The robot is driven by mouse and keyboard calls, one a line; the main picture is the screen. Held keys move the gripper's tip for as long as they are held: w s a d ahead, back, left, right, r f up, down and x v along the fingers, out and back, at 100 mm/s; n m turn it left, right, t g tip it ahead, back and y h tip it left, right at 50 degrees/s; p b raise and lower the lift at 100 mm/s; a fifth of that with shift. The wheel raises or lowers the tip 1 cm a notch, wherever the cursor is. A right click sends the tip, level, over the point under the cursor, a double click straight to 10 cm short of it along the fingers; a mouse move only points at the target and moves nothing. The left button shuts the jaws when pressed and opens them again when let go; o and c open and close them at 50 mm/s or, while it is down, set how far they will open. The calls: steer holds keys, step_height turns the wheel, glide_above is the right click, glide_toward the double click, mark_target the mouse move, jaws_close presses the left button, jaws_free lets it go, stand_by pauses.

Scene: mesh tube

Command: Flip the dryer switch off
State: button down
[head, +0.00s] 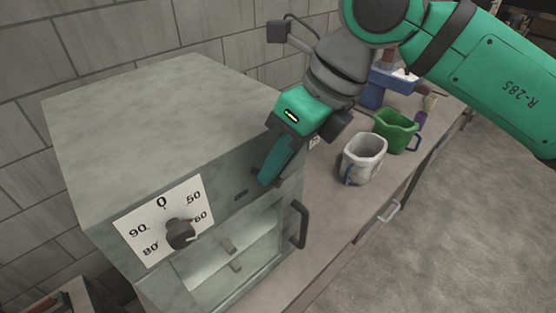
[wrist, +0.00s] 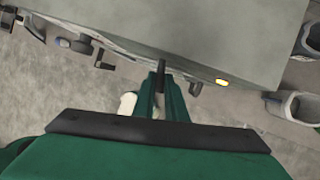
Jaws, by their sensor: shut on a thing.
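The dryer (head: 150,100) is a grey box with a dial (head: 180,233) on its front. A white scale plate sits behind the dial. My gripper (head: 266,180) points down at the right part of the dryer's front, above the glazed door. In the wrist view my gripper (wrist: 161,90) has its green fingers close together. A small dark lever, the dryer switch (wrist: 161,67), shows between the fingertips, and they are shut on it. In the head view my fingers hide the switch, and I cannot tell its position.
The door has a dark handle (head: 299,224) below and right of my gripper. A white cup (head: 362,160) and a green cup (head: 396,131) stand on the counter (head: 335,215) to the right. A tiled wall (head: 90,30) is behind the dryer.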

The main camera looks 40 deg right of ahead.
steer(key=shift+s+a+m+t+h, duration=0.15)
steer(key=shift+a+m+h, duration=0.3)
steer(key=shift+m, duration=0.75)
steer(key=shift+w+a+m+t+h, duration=0.1)
steer(key=shift+a+m+t+h, duration=0.3)
steer(key=shift+m, duration=0.8)
steer(key=shift+s+a+m+t+h, duration=0.1)
steer(key=shift+a+m+h, duration=0.45)
steer(key=shift+m, duration=0.65)
steer(key=c, duration=1.8)
jaws_free()
steer(key=v, duration=1)
steer(key=shift+r, duration=0.45)
steer(key=shift+a, duration=0.1)
